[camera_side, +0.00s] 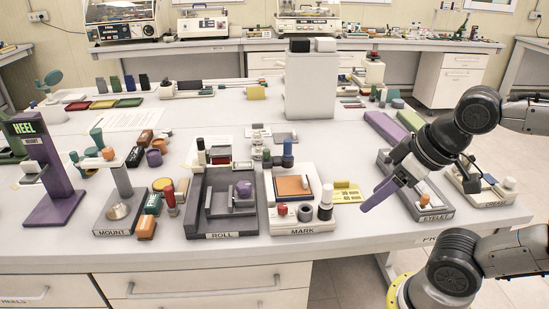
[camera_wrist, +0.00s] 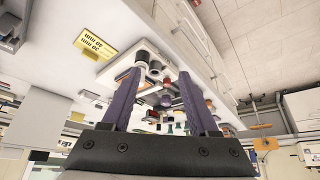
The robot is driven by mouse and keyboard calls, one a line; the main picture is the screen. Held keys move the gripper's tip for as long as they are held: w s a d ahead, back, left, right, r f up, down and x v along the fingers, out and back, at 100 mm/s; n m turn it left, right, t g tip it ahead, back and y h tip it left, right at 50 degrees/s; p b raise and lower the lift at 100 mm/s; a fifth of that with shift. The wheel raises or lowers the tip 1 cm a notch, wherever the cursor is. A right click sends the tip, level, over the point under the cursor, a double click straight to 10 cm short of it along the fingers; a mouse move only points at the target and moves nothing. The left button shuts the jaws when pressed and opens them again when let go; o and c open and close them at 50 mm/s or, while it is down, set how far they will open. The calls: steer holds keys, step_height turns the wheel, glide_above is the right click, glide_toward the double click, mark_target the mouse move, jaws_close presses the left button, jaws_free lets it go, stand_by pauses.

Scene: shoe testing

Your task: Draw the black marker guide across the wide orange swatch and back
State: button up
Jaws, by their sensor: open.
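The orange swatch (camera_side: 293,187) lies flat in a frame on the white MARK station (camera_side: 303,231). A black cylinder with a white top (camera_side: 326,204) stands at the station's right side and may be the marker guide; I cannot be sure. My gripper (camera_side: 368,205) is to the right of the MARK station, above the table, with its purple fingers pointing down and left. In the wrist view the fingers (camera_wrist: 158,76) are spread apart with nothing held between them. A dark cylinder (camera_wrist: 141,58) shows beyond them there, and the swatch is hard to make out.
A yellow card (camera_side: 346,192) lies between the MARK station and my gripper. The dark EYELET station (camera_side: 435,214) is close on the right, partly behind my arm. The ROLL station (camera_side: 222,226) is left of MARK. A blue-topped post (camera_side: 288,152) rises behind the swatch.

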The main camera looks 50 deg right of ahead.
steer(key=shift+s, duration=0.1)
steer(key=shift+c, duration=0.2)
steer(key=w+d+r+g, duration=0.2)
steer(key=w+r, duration=1.3)
steer(key=r, duration=0.3)
steer(key=g, duration=0.4)
glide_above(266, 150)
step_height(266, 150, down, 12)
step_height(266, 150, down, 13)
steer(key=shift+f, duration=0.15)
